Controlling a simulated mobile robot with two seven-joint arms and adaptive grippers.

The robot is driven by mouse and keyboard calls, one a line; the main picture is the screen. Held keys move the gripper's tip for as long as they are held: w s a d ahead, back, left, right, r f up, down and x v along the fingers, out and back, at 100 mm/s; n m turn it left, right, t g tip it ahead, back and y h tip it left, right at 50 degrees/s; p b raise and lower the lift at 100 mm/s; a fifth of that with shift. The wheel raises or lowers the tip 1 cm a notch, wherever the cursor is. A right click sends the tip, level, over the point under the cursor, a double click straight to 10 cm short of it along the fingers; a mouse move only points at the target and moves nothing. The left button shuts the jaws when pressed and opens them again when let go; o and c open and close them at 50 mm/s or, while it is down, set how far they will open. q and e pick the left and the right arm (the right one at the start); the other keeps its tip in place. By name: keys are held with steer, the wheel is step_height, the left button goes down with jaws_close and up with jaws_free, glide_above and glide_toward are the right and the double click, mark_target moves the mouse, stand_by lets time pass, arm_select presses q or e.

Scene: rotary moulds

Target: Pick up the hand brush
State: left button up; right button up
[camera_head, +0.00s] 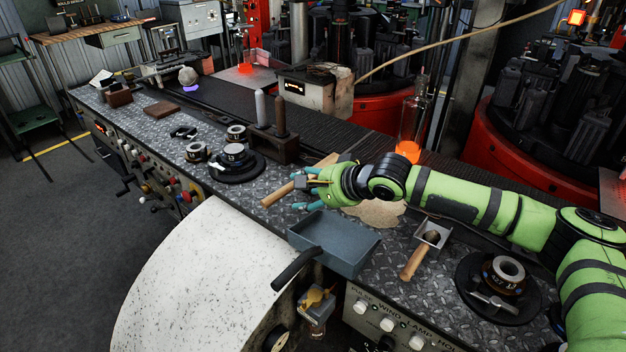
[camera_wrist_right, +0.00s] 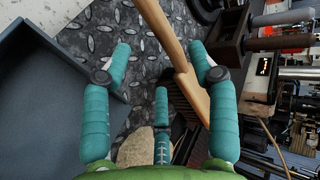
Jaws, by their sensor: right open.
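The hand brush (camera_head: 277,194) lies on the diamond-plate bench, its wooden handle pointing to the lower left. In the right wrist view, the wooden brush (camera_wrist_right: 166,32) runs from the top edge down to the right, with dark bristles beneath its wider block. My right gripper (camera_head: 304,190) is open over the brush and hides its middle in the head view. In the wrist view its teal fingers (camera_wrist_right: 160,62) are spread, with the handle between the two upper fingertips. I cannot tell whether any finger touches it. My left gripper is not in view.
A blue-grey dustpan (camera_head: 335,243) with a black handle sits close below the gripper. A sandy pile (camera_head: 377,214) lies under the right forearm. A small scoop (camera_head: 414,262) lies to the right.

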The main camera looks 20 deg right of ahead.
mark_target(289, 192)
steer(key=x, duration=0.3)
steer(key=p+x, duration=0.1)
steer(key=x, duration=0.2)
steer(key=shift+a+r, duration=0.2)
steer(key=shift+a, duration=0.2)
steer(key=shift+c, duration=0.4)
steer(key=shift+r, duration=0.1)
jaws_close()
